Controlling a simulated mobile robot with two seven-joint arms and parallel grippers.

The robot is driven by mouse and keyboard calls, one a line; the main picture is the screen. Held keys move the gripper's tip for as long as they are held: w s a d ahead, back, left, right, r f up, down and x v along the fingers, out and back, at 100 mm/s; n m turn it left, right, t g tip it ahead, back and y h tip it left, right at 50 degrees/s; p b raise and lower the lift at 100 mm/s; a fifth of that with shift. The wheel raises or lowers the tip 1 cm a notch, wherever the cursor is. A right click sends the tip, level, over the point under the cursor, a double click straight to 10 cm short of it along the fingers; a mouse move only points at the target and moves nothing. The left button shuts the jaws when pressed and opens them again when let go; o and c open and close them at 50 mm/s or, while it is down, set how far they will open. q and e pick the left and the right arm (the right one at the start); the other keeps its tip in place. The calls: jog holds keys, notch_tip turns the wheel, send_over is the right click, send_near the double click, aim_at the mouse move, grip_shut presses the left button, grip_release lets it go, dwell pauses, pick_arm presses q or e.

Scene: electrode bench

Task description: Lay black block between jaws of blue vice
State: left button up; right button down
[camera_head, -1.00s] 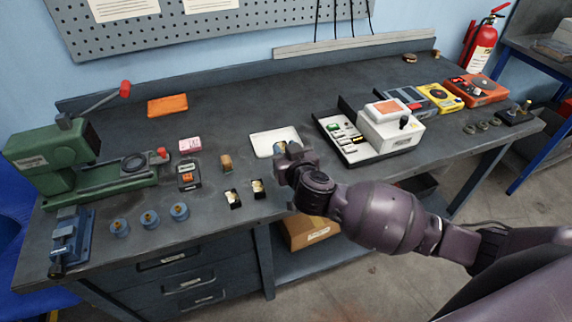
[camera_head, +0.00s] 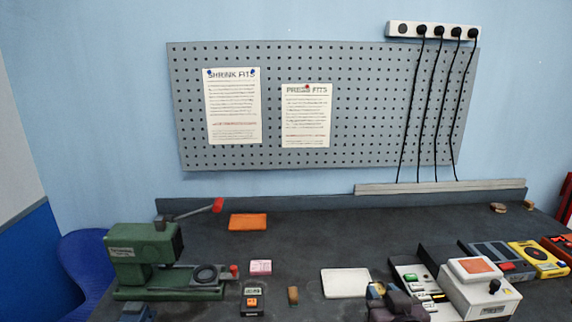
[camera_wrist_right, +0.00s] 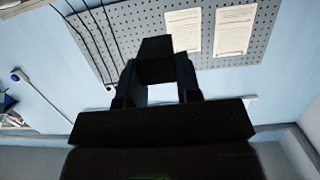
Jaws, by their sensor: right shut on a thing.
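My right gripper (camera_wrist_right: 158,72) is shut on a dark block (camera_wrist_right: 155,48), which sticks out past the fingertips in the right wrist view. In the head view the right gripper (camera_head: 395,302) shows at the bottom edge, just right of the white tray; the block cannot be made out clearly there. The blue vice (camera_head: 138,312) shows only its top at the bottom left edge of the head view, far left of the gripper. Its jaws are hidden below the frame. My left gripper is not in view.
A green press (camera_head: 150,255) with a red-tipped lever stands behind the vice. An orange tray (camera_head: 248,222), a pink box (camera_head: 261,267), a dark meter (camera_head: 252,298), a brown piece (camera_head: 293,295) and a white tray (camera_head: 346,283) lie between. A white device (camera_head: 480,290) stands right.

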jog(key=f, duration=0.1)
jog(key=s+d+f, duration=0.1)
jog(key=s+f, duration=0.1)
jog(key=shift+s+d, duration=0.15)
jog(key=shift+d, duration=0.1)
jog(key=shift+f, duration=0.1)
dwell(0.6)
jog(key=w+r, duration=0.1)
jog(key=w+a+r, duration=0.2)
jog(key=r, duration=0.1)
jog(key=shift+w, duration=0.2)
jog(key=w, duration=0.1)
jog(key=w+a, duration=0.1)
jog(key=w, duration=0.3)
jog(key=shift+w+a+p, duration=0.1)
jog(key=shift+a+p, duration=0.2)
jog(key=shift+f, duration=0.15)
